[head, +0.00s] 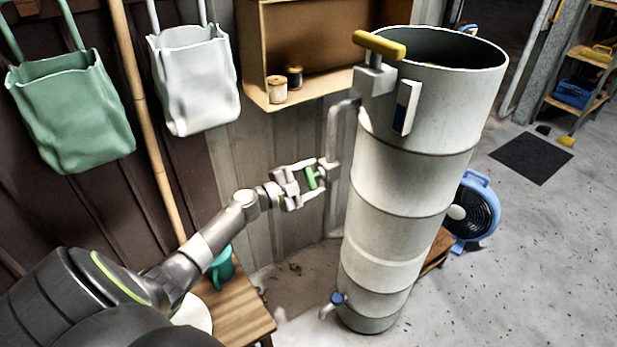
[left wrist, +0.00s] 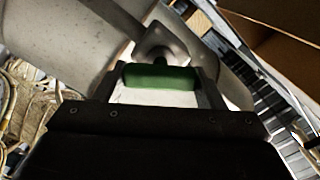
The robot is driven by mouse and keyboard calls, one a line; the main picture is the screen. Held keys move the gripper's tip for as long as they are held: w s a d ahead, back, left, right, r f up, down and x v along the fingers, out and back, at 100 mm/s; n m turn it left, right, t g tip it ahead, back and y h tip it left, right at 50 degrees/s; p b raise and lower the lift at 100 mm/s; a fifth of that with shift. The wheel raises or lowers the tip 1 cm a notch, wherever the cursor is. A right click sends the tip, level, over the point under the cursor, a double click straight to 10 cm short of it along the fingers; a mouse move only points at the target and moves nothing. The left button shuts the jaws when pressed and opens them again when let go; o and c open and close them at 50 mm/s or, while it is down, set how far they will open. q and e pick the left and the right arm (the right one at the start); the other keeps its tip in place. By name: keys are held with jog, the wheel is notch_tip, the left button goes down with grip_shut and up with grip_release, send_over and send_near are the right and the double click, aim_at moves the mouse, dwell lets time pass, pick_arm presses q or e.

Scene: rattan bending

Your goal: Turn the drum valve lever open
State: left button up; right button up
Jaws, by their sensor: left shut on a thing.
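The tall pale grey drum (head: 408,175) stands upright right of centre in the head view, with a pipe (head: 335,130) down its left side. A green lever (head: 311,178) sits at the pipe's lower end. It also shows in the left wrist view (left wrist: 158,77), crosswise between my fingers. My left gripper (head: 318,179) is shut on the green lever, beside the drum's left wall. A yellow handle (head: 379,45) tops a grey block at the drum's upper rim. A small blue-topped tap (head: 337,299) is near its foot. My right gripper is not in view.
A green bag (head: 72,110) and a white bag (head: 195,85) hang on the wall at left. An open wooden box (head: 310,45) is behind the drum. A wooden stool (head: 240,310) is below my left arm. A blue fan (head: 472,212) stands right of the drum; open floor lies beyond.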

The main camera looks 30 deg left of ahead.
pick_arm(q)
jog(key=m+b, duration=0.1)
jog(key=m, duration=0.4)
jog(key=shift+f, duration=0.1)
jog(key=shift+m+b, duration=0.3)
jog(key=shift+m, duration=0.6)
jog(key=shift+d, duration=0.1)
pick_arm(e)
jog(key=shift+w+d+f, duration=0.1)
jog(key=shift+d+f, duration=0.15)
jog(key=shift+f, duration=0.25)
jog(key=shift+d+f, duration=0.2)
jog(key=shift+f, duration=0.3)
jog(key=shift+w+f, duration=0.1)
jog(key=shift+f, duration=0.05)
pick_arm(q)
jog(key=shift+w+r+m, duration=0.1)
jog(key=shift+r+m, duration=0.15)
jog(key=shift+m, duration=0.05)
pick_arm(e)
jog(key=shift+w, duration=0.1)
pick_arm(q)
jog(key=shift+w+a+r, duration=0.1)
jog(key=shift+w+a, duration=0.05)
jog(key=shift+a, duration=0.05)
jog(key=o, duration=1)
jog(key=shift+w, duration=0.15)
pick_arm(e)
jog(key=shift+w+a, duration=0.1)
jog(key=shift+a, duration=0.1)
